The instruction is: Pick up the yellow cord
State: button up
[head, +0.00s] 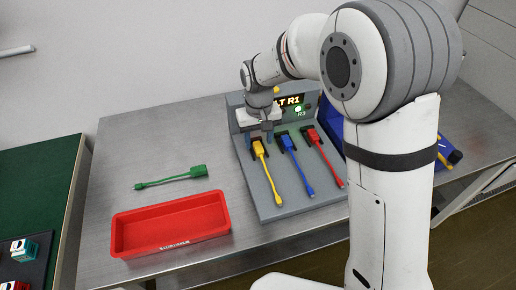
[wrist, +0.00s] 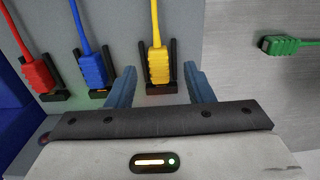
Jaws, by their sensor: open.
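My gripper (head: 262,134) is over that plug end. In the wrist view, the yellow plug (wrist: 158,66) sits in its black holder, between and beyond my gripper's two blue-grey fingers (wrist: 160,87). The fingers are open, one on each side of the plug, with a visible gap on both sides. Nothing is held. Whether the fingertips are level with the plug or above it, I cannot tell.
A blue cord (head: 296,163) and a red cord (head: 325,157) lie in holders beside the yellow one. A green cord (head: 172,178) lies loose on the metal table. A red tray (head: 127,235) stands in front of it. The table's back left is clear.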

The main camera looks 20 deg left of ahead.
aim_at(259, 149)
notch_tip(259, 149, down, 3)
jog(key=shift+w+f, duration=0.1)
jog(key=shift+c, duration=0.2)
grip_shut()
dwell(0.4)
